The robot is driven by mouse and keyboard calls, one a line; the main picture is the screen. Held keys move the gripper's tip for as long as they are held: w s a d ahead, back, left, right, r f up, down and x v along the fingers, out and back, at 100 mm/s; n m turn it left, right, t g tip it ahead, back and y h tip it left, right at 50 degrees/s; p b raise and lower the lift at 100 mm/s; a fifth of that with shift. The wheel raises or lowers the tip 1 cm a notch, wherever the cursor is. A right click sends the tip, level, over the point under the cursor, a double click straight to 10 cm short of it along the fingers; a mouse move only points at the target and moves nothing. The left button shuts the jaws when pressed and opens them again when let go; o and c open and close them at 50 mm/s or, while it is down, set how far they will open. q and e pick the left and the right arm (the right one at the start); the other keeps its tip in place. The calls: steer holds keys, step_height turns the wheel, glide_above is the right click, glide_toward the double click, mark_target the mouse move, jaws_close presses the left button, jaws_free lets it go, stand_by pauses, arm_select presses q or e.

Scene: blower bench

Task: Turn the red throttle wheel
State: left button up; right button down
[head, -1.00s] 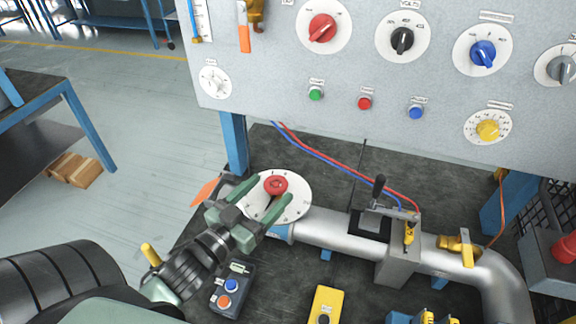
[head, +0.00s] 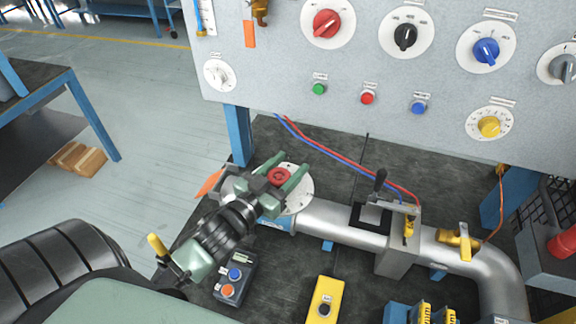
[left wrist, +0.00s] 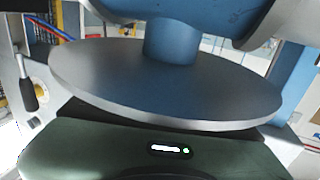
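The red throttle wheel (head: 279,177) is a small round red knob. It sits over a round white dial plate (head: 301,193) at the left end of the grey pipe. My left gripper (head: 291,164) reaches in from the lower left. Its two green fingers are apart, one on each side of the red wheel, and I see no clear contact with it. The gripper body hides part of the dial plate. In the left wrist view a grey disc (left wrist: 165,85) with a blue stem fills the middle; the fingertips and red wheel are not visible there. My right gripper is not in view.
A grey panel (head: 380,100) with knobs and buttons stands behind. The pipe (head: 340,222) with a black-handled lever runs right. A two-button box (head: 234,278) and a yellow box (head: 325,299) are in front. Red and blue hoses pass behind the wheel.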

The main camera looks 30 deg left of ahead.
arm_select(q)
steer(key=shift+c, duration=1.4)
steer(key=shift+a+r+n+y+p, duration=0.1)
steer(key=shift+n+y+p, duration=0.3)
steer(key=shift+y, duration=0.2)
steer(key=shift+a+n+y, duration=0.15)
steer(key=shift+n+y, duration=0.35)
steer(key=shift+y, duration=0.2)
steer(key=o, duration=1.4)
